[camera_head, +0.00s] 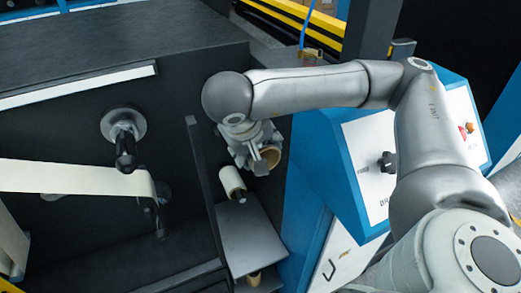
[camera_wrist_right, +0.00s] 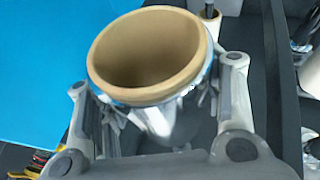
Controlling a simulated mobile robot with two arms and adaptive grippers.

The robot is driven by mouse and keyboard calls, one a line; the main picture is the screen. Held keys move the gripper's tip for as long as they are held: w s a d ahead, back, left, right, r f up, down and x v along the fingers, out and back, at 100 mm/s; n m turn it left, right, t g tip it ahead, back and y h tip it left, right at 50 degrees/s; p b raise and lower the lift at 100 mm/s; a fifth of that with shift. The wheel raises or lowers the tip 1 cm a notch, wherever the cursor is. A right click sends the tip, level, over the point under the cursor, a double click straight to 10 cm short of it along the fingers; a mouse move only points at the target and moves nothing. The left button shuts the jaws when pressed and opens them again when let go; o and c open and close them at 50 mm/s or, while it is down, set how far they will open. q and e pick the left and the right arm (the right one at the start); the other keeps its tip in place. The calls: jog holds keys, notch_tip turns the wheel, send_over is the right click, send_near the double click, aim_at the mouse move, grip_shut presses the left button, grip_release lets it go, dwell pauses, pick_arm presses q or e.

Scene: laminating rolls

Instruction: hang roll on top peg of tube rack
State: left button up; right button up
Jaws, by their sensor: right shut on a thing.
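My right gripper (camera_head: 258,150) is shut on a roll. The roll's tan cardboard core (camera_head: 271,157) shows beside the fingers in the head view. In the right wrist view the wide open end of the held roll (camera_wrist_right: 148,55) faces the camera, with the fingers on either side of it. The tube rack (camera_head: 205,170) is a dark upright panel just left of and below the gripper. A white roll (camera_head: 232,182) sits at the rack below the gripper. The top peg cannot be made out clearly. My left gripper is out of view.
A grey shelf (camera_head: 250,238) lies below the rack, with a small tan roll end (camera_head: 254,278) under it. A blue and white control cabinet (camera_head: 360,160) stands close on the right. A machine with a black spindle (camera_head: 125,145) and a cream web (camera_head: 75,178) is at left.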

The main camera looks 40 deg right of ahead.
jog(key=shift+w+d+r, duration=0.1)
jog(key=shift+w+d, duration=0.05)
jog(key=shift+w, duration=0.5)
jog(key=shift+w+d, duration=0.1)
jog(key=shift+w, duration=0.55)
jog(key=shift+w+d+p, duration=0.15)
jog(key=shift+w+p, duration=0.1)
jog(key=shift+w, duration=0.35)
jog(key=shift+w+d+p, duration=0.15)
jog(key=shift+w+p, duration=0.05)
jog(key=shift+w, duration=0.4)
jog(key=shift+w+d, duration=0.35)
jog(key=shift+w, duration=1.05)
jog(key=shift+w+d, duration=0.3)
jog(key=shift+w, duration=1.05)
jog(key=shift+w+d, duration=0.35)
jog(key=shift+w, duration=1.05)
jog(key=shift+w+d+p, duration=0.3)
jog(key=shift+w, duration=1)
jog(key=shift+w+d+p, duration=0.35)
jog(key=shift+w, duration=1)
jog(key=shift+w+d+p, duration=0.3)
jog(key=shift+w, duration=1)
jog(key=o, duration=1.2)
